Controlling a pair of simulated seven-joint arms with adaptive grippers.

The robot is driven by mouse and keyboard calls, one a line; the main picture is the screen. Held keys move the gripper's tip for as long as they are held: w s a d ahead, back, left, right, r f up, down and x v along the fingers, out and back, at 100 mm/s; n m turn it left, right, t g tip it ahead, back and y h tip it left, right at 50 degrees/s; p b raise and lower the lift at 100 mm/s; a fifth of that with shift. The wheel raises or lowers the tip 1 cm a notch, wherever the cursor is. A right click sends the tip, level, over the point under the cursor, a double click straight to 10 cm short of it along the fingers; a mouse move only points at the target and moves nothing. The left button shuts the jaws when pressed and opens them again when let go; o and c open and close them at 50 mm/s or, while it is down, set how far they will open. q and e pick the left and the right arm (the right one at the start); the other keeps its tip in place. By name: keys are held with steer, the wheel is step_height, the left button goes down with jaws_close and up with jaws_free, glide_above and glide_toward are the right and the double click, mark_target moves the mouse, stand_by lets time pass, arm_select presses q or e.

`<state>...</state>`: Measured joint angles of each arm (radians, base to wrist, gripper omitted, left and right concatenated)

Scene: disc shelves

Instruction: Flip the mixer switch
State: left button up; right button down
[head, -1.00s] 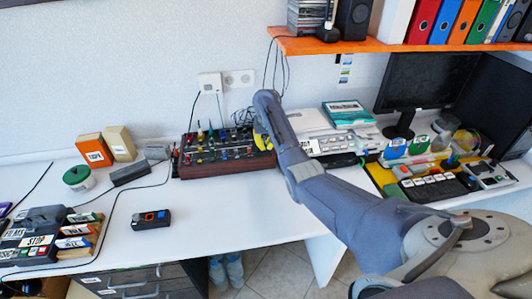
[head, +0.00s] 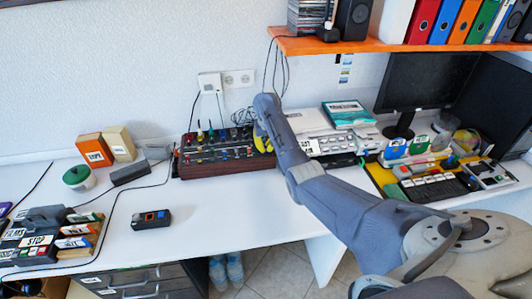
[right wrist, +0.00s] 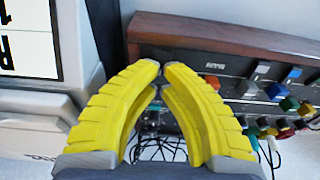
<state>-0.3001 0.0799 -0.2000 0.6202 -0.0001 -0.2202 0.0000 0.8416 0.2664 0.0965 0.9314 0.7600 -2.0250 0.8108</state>
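The mixer (head: 226,164) is a dark box with wooden sides and rows of coloured knobs, standing against the wall on the white desk. In the right wrist view its wooden edge (right wrist: 230,38) and dark panel show, with a small red part (right wrist: 212,82) near the fingertips and grey and blue caps to the right. I cannot tell for sure which part is the switch. My right gripper (right wrist: 161,70) has yellow fingers with the tips together and nothing seen between them. It is at the mixer's right end (head: 261,138); contact cannot be told. My left gripper is not in view.
A grey-white device (head: 330,143) stands right of the mixer, close to my right arm. Cables (right wrist: 160,148) hang below the fingers. An orange shelf (head: 345,46) is above. The desk (head: 215,210) in front of the mixer is mostly clear.

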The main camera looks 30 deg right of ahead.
steer(key=shift+f, duration=0.7)
stand_by(0.4)
steer(key=shift+r, duration=3.55)
steer(key=shift+d, duration=0.1)
